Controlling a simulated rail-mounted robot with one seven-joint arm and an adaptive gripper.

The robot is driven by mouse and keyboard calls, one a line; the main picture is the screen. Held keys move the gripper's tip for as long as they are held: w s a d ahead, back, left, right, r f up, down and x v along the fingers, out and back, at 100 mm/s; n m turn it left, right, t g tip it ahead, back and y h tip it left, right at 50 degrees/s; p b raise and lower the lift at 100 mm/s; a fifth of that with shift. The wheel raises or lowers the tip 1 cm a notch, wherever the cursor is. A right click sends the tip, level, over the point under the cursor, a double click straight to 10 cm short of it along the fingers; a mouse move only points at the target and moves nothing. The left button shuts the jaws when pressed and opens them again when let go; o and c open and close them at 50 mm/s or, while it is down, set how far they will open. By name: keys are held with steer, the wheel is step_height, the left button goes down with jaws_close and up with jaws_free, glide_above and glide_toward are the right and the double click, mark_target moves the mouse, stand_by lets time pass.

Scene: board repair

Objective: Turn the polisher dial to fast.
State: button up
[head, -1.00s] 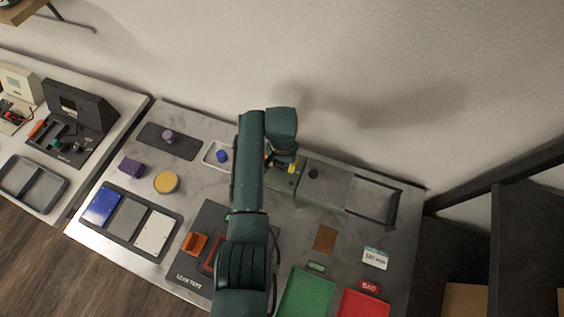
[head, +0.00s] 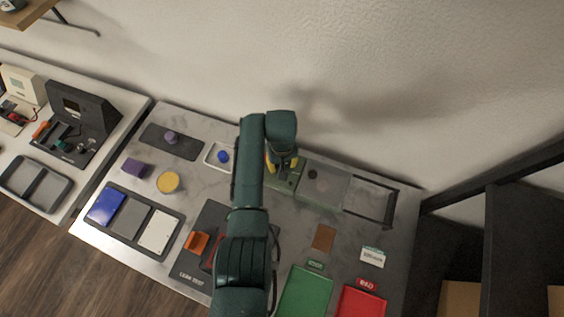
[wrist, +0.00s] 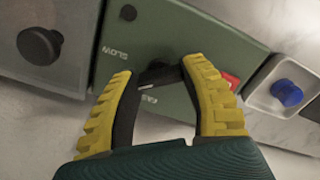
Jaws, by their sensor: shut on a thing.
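The polisher's green panel (wrist: 165,38) fills the middle of the wrist view, with a white SLOW label (wrist: 117,52) at upper left and a partly hidden FAST label (wrist: 149,99) lower down. The black dial (wrist: 160,74) lies between my yellow fingertips. My gripper (wrist: 157,73) is shut on it; the fingers cover parts of it, and I cannot tell exactly where it points. In the head view my gripper (head: 282,166) is over the green end of the polisher (head: 287,183), and my arm hides part of it.
A black knob (wrist: 39,45) is at left in the wrist view. A red patch (wrist: 231,81) shows beside the right finger. A white tray (wrist: 262,93) with a blue knob-like piece (wrist: 287,93) lies at right. A green tray (head: 304,292) and a red tray (head: 362,303) are in front.

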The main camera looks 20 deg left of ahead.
steer(key=n, duration=0.5)
steer(key=shift+n, duration=0.3)
steer(key=n, duration=0.4)
steer(key=shift+n+p, duration=0.35)
steer(key=shift+n, duration=0.05)
steer(key=shift+f, duration=0.1)
steer(key=o, duration=1.2)
step_height(320, 180, up, 12)
steer(key=shift+r, duration=0.1)
